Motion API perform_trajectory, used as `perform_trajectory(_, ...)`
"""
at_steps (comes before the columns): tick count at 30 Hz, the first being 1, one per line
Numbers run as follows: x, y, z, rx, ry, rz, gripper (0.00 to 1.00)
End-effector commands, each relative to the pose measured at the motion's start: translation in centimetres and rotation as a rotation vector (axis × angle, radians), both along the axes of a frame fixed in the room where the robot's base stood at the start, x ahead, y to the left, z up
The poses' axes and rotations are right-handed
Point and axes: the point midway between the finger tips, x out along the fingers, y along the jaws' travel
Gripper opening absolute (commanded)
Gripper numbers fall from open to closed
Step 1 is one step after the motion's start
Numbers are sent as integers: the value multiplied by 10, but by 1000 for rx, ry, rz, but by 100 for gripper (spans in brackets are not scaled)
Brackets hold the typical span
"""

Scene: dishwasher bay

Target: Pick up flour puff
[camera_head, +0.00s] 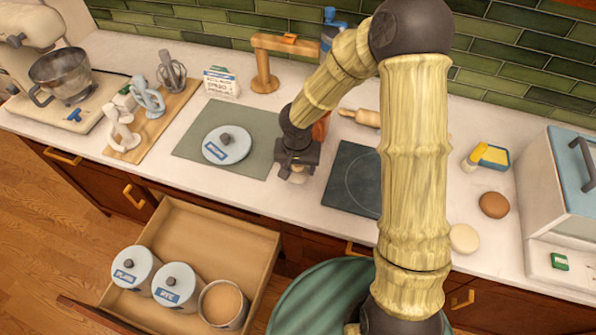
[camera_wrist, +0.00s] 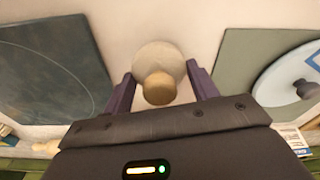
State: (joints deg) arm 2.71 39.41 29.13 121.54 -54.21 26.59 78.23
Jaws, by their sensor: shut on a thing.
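The flour puff shows in the wrist view as a pale round pad (camera_wrist: 157,56) with a tan wooden knob (camera_wrist: 159,89). My gripper (camera_wrist: 161,86) has its two dark fingers on either side of the puff and is shut on it. In the head view my gripper (camera_head: 296,170) is low over the white counter, between the green-grey mat and the dark board. The puff (camera_head: 298,178) is mostly hidden under it there. I cannot tell whether the puff touches the counter.
A lid (camera_head: 227,145) lies on the green-grey mat (camera_head: 190,150) at left. The dark board (camera_head: 345,190) is at right, with a rolling pin (camera_head: 362,117) behind. An open drawer (camera_head: 205,222) below holds two lidded canisters and an open one (camera_head: 223,303).

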Motion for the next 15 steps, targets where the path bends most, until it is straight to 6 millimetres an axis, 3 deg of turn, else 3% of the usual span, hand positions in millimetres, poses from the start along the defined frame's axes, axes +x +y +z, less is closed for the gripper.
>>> perform_trajectory(3, 1, 0, 26, 2, -6, -4, 36)
perform_trajectory(9, 1, 0, 59, 1, -4, -3, 36)
perform_trajectory(15, 0, 0, 70, 1, -1, 1, 36)
